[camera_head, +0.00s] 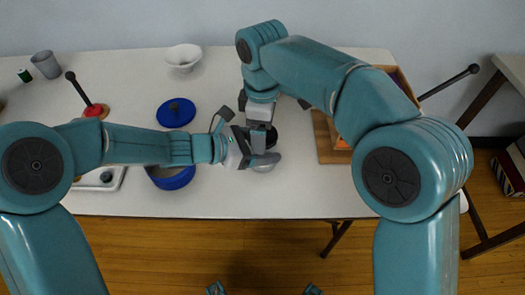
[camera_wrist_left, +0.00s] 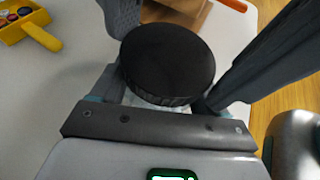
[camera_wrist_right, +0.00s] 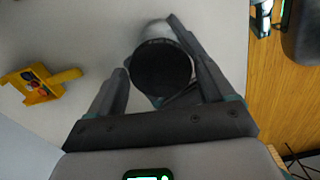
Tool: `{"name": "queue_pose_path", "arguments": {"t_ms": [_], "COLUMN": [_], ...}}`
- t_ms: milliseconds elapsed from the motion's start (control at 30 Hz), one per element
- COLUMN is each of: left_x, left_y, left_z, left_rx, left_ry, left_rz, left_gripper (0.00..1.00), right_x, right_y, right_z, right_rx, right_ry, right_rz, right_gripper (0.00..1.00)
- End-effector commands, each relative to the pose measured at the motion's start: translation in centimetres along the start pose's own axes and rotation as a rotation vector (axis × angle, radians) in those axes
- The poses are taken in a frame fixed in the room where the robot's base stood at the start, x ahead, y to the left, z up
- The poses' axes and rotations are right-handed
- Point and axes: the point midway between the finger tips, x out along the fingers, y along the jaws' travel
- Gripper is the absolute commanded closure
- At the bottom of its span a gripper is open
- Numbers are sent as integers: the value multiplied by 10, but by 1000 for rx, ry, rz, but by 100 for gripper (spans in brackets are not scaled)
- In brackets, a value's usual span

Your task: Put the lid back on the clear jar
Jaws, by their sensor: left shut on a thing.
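A round black lid (camera_head: 271,137) shows between my two grippers in the head view. It fills the middle of the left wrist view (camera_wrist_left: 167,62) and also lies between my right fingers in the right wrist view (camera_wrist_right: 162,72). My left gripper (camera_head: 262,150) comes in level from the left, shut on the pale clear jar (camera_head: 265,163), which is mostly hidden by the fingers and lid. My right gripper (camera_wrist_right: 160,65) reaches down from above, its fingers on either side of the lid; whether they press on it I cannot tell. Whether the lid touches the jar is hidden.
A blue pot (camera_head: 171,178) stands under my left forearm, with a blue pot lid (camera_head: 176,112) behind it. A white bowl (camera_head: 183,57) and a grey cup (camera_head: 46,64) stand at the back. A wooden box (camera_head: 397,85) is at the right. The table front edge is close.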

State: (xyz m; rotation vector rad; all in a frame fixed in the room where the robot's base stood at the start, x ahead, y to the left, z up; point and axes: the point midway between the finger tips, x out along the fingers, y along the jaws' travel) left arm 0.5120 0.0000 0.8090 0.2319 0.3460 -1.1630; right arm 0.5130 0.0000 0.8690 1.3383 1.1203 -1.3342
Motion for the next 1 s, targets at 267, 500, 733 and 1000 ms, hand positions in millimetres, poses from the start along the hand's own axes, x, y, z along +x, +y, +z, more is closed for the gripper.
{"name": "queue_pose_path", "arguments": {"t_ms": [267,500,733,1000], "left_x": [0,0,0,0], "left_y": [0,0,0,0], "left_z": [0,0,0,0], "left_rx": [-1,-1,-1,-1], "left_ry": [-1,-1,-1,0], "left_rz": [1,1,1,1], "left_gripper": [100,100,100,100], "right_x": [1,-25,-45,-45], "right_y": [-1,0,0,0], "right_z": [0,-1,0,0], "right_rx": [-2,-2,-3,-5], "right_ry": [-1,2,0,0], "right_rz": [-4,-1,-2,-2], "right_gripper": [2,2,2,6]}}
